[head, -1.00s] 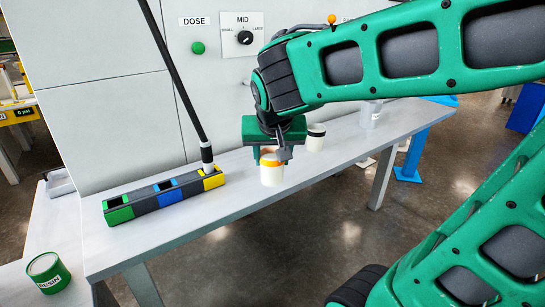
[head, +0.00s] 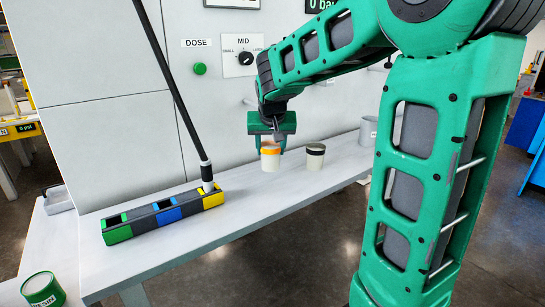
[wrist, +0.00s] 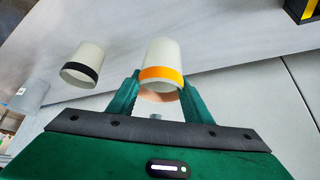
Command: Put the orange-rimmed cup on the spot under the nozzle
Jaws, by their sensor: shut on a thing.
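The orange-rimmed cup (head: 270,162) is white with an orange band and is upright over the grey bench, left of a dark-rimmed cup (head: 315,158). My gripper (head: 271,148) is shut on it from behind and above. In the wrist view the orange-rimmed cup (wrist: 162,54) sits between the two green fingers (wrist: 160,96). Whether its base touches the bench is unclear. I cannot make out the nozzle or the spot under it for certain.
A block (head: 160,213) with green, blue and yellow sections stands at the left; a black pole (head: 178,90) rises from its yellow end. A grey cup (head: 368,131) stands farther right. The wall has a DOSE button (head: 200,69) and MID dial (head: 245,58). A green tin (head: 42,290) is lower left.

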